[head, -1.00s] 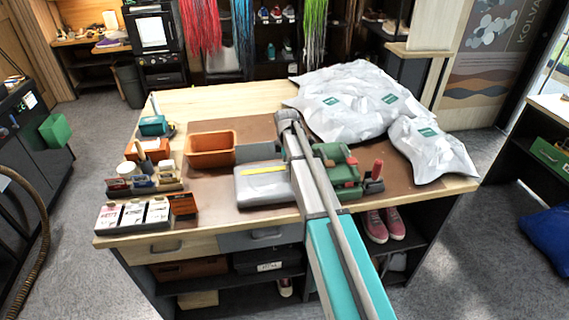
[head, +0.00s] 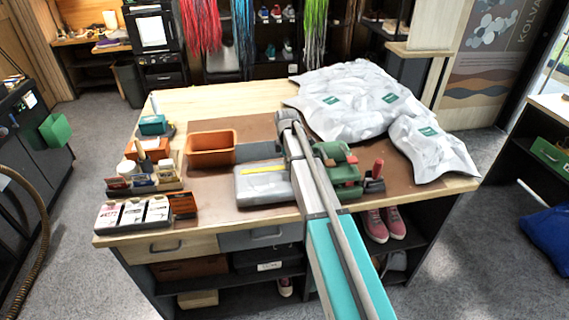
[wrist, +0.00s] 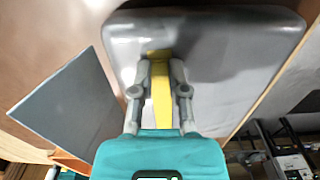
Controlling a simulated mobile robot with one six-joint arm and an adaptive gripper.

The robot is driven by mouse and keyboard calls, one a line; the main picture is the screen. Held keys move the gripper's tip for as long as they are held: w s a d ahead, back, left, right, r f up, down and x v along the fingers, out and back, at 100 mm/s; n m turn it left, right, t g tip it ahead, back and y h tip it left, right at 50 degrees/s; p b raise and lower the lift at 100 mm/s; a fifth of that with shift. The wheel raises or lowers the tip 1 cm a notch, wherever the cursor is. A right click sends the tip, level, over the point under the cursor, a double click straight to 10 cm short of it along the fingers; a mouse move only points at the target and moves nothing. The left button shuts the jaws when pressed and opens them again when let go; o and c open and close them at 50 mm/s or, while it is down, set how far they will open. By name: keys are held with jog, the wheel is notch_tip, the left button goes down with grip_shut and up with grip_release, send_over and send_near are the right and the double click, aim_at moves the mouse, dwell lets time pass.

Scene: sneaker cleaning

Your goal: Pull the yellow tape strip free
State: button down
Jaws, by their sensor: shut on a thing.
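The yellow tape strip (head: 263,170) lies across the top of a grey rounded case (head: 262,196) on the workbench. In the wrist view, the strip (wrist: 161,92) runs between the two grey fingers of my gripper (wrist: 160,72). The fingers are shut on it, and its far end reaches the grey case (wrist: 225,40) just beyond the fingertips. I cannot tell how much of the strip still sticks to the case. In the head view, my arm hides the gripper.
An orange-brown bin (head: 211,148) and a flat grey panel (head: 258,152) lie behind the case. A green device (head: 340,172) stands to its right. White bags (head: 350,105) fill the back right. Card boxes (head: 132,214) and small bottles stand at the left.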

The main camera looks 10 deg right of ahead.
jog(key=shift+r+p, duration=3.8)
dwell(0.4)
notch_tip(320, 180, up, 4)
jog(key=p, duration=0.4)
